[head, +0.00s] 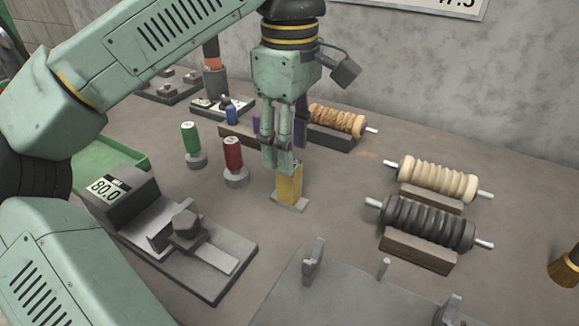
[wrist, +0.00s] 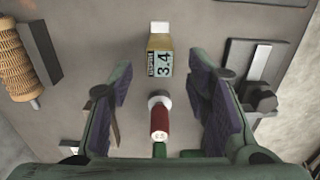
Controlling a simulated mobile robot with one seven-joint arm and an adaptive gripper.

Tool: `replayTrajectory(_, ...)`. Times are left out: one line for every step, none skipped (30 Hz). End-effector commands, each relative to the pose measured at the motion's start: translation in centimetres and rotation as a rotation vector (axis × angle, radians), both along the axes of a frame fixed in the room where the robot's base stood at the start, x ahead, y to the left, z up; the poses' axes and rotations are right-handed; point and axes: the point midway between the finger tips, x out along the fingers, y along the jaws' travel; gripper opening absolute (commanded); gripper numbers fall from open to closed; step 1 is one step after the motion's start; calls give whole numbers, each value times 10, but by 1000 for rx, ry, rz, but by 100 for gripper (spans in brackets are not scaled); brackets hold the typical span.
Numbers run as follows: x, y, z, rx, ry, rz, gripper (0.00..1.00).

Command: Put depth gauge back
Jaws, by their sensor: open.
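The depth gauge (head: 289,187) is a yellow block standing upright on a small grey plate (head: 290,204) near the middle of the bench. In the wrist view the gauge (wrist: 159,62) shows a label and a display reading 3.4, with a pale tip at its far end. My gripper (head: 280,167) points down at the top of the gauge, its fingers overlapping the gauge's upper part in the head view. In the wrist view my fingers (wrist: 163,78) are spread wide, with nothing held between them. I cannot tell whether they touch the gauge.
A red cylinder (head: 233,154) and a green cylinder (head: 190,138) stand on round bases to the left. Ribbed rollers (head: 430,222) lie on wooden cradles to the right. A grey fixture plate (head: 345,290) is in front.

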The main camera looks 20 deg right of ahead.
Motion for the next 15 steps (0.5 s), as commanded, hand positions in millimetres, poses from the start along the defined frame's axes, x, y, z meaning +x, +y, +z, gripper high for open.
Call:
replayTrajectory(0,0,12,1,-4,5,45)
replayTrajectory(0,0,17,1,-4,4,45)
replayTrajectory(0,0,23,1,-3,3,45)
replayTrajectory(0,0,27,1,-3,4,45)
replayTrajectory(0,0,31,1,-2,4,45)
replayTrajectory(0,0,35,1,-2,2,45)
replayTrajectory(0,0,37,1,-1,1,45)
replayTrajectory(0,0,39,0,0,1,45)
replayTrajectory(0,0,41,0,0,1,45)
replayTrajectory(0,0,42,0,0,1,45)
replayTrajectory(0,0,42,0,0,1,45)
replayTrajectory(0,0,43,0,0,1,45)
replayTrajectory(0,0,43,0,0,1,45)
replayTrajectory(0,0,43,0,0,0,45)
replayTrajectory(0,0,43,0,0,0,45)
